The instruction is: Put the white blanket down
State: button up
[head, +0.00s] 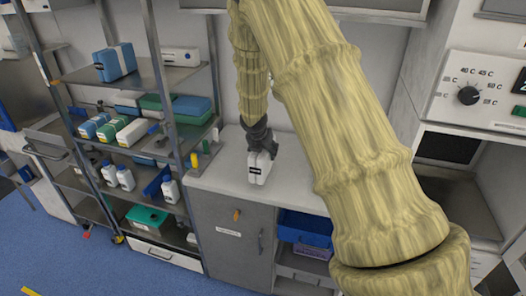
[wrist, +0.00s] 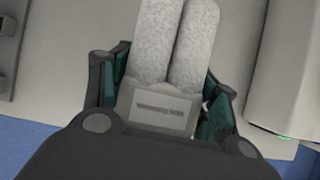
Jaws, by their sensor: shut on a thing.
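The white blanket (head: 259,167) is a small folded bundle with a dark label, upright at the white counter top (head: 215,178) in the head view. My gripper (head: 260,143) is above it, pointing down, shut on its upper part. In the wrist view the blanket shows as two rolled, speckled white folds (wrist: 168,45) between the fingers of my gripper (wrist: 165,85). The blanket's lower end appears at or just above the counter; I cannot tell whether it touches.
A metal shelf rack (head: 165,95) with bottles and boxes stands left of the counter. A blue bin (head: 305,228) sits below the counter on the right. A warming cabinet with a dial (head: 469,96) is at right. The counter left of the blanket is mostly clear.

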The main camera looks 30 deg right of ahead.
aim_at(263, 158)
jog(key=w, duration=0.2)
jog(key=shift+w+d+f+p, duration=0.15)
jog(key=shift+w+d+p, duration=0.2)
jog(key=shift+d, duration=0.05)
jog(key=shift+s+f+p, duration=0.15)
jog(key=shift+f+p, duration=0.15)
jog(key=shift+f, duration=0.2)
jog(key=shift+f+p, duration=0.45)
jog(key=shift+f, duration=0.8)
jog(key=o, duration=1.4)
jog(key=shift+b+v, duration=1.4)
jog(key=shift+v, duration=4.6)
